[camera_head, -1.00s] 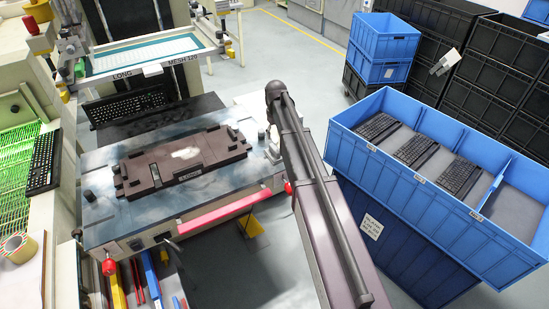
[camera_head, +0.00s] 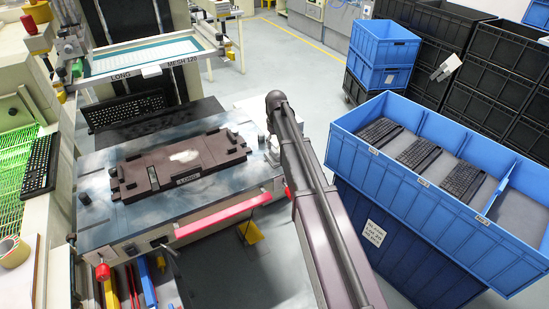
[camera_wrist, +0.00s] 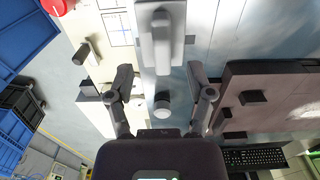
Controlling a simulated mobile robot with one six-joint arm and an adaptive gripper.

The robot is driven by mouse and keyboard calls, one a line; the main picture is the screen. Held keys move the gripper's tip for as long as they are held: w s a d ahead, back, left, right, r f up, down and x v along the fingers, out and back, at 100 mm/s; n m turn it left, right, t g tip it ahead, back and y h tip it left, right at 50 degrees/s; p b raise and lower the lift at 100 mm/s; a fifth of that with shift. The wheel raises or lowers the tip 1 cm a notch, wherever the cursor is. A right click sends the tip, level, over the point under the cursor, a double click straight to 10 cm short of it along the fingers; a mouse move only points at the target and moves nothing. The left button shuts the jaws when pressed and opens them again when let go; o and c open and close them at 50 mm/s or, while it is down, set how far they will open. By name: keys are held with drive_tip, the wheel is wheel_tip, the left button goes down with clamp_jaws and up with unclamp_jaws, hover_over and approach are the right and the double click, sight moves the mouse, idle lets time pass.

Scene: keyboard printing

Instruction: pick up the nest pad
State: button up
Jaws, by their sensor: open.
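The nest pad (camera_head: 165,172) looks like a dark brown, notched plate with a "LONG" label and a pale patch on top. It lies flat on the grey machine table (camera_head: 105,222) in the head view. In the wrist view part of the nest pad (camera_wrist: 285,88) shows at the right, cut off by the frame edge. My gripper (camera_wrist: 161,77) is open and empty, with its fingers spread and the pad to the right of them, apart from it. A grey machine part lies between and beyond the fingertips. In the head view my arm shows, but the gripper is hidden.
A framed screen marked "LONG MESH 120" (camera_head: 150,72) stands behind the table. A black keyboard (camera_head: 130,108) lies behind the pad, and another (camera_head: 41,160) at the left. A blue crate (camera_head: 450,212) with several keyboards stands right of my arm. A red bar (camera_head: 222,213) runs along the table front.

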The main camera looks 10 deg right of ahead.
sight(275, 151)
drive_tip(key=shift+f, duration=0.15)
drive_tip(key=shift+w+a+f+b, duration=0.1)
drive_tip(key=shift+f+b, duration=1.15)
drive_tip(key=shift+b, duration=0.05)
drive_tip(key=shift+a+f+b, duration=0.1)
drive_tip(key=shift+f+b, duration=1.1)
drive_tip(key=shift+b, duration=0.05)
clamp_jaws()
